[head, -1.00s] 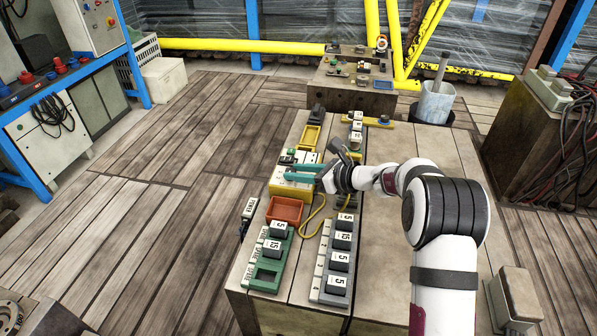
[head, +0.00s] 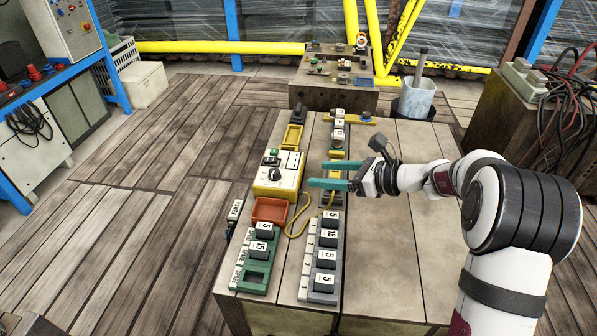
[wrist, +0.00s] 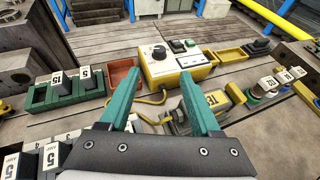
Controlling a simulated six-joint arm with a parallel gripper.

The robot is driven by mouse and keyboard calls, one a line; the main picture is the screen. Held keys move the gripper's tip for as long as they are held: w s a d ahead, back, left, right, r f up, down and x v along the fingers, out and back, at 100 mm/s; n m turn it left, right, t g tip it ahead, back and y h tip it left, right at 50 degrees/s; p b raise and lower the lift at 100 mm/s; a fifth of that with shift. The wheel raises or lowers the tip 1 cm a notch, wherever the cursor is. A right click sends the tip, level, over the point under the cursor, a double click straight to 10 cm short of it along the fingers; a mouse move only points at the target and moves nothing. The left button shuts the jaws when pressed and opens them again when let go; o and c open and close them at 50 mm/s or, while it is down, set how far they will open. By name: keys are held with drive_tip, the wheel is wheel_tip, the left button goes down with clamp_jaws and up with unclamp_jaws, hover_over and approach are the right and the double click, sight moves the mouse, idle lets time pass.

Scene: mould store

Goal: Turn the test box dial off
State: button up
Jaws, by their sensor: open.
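The test box (head: 278,174) is a yellow and cream box on the left part of the bench, with a black dial (head: 275,175) on its top panel. In the wrist view the test box (wrist: 177,65) lies ahead, beyond the fingertips, and the dial (wrist: 159,52) shows a pale pointer mark; I cannot read its setting.
A red-orange tray (head: 270,211) and a green rack (head: 258,275) with black blocks stand in front of the box. A grey rack (head: 321,270) holds several more. A yellow cable (head: 291,232) loops beside the box. The bench's right side (head: 405,240) is clear.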

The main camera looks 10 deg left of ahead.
sight(275, 171)
drive_tip(key=v, duration=0.3)
drive_tip(key=shift+s, duration=0.1)
drive_tip(key=x, duration=1.5)
drive_tip(key=shift+a+f, duration=0.25)
clamp_jaws()
